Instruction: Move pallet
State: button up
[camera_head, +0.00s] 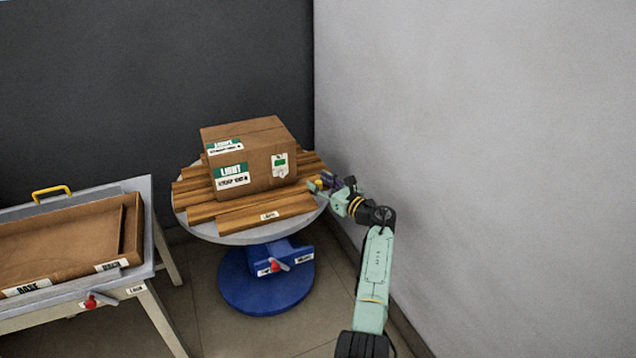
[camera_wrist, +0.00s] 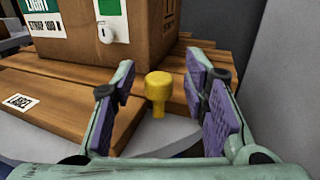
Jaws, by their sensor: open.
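A wooden slatted pallet (camera_head: 236,217) lies on a round grey turntable top (camera_head: 205,233) with a blue base. A brown cardboard box (camera_head: 260,173) with green and white labels sits on the pallet. My gripper (camera_head: 322,183) is at the pallet's right edge. In the wrist view my gripper (camera_wrist: 160,108) is open, with a yellow knob (camera_wrist: 158,88) between its purple-padded fingers. The knob stands upright beside the pallet boards (camera_wrist: 75,98), and the fingers look apart from it. The box (camera_wrist: 100,30) rises behind the knob. The knob's foot is partly visible.
A grey table (camera_head: 150,225) at left holds a brown tray-like piece (camera_head: 70,245), with a yellow handle (camera_head: 52,192) behind and a red knob (camera_head: 91,301) in front. The turntable's blue base (camera_head: 262,285) has a red lever (camera_head: 275,265). A pale wall (camera_head: 480,160) stands close on the right.

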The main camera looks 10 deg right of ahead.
jog(key=v, duration=1.1)
jog(key=shift+a, duration=0.1)
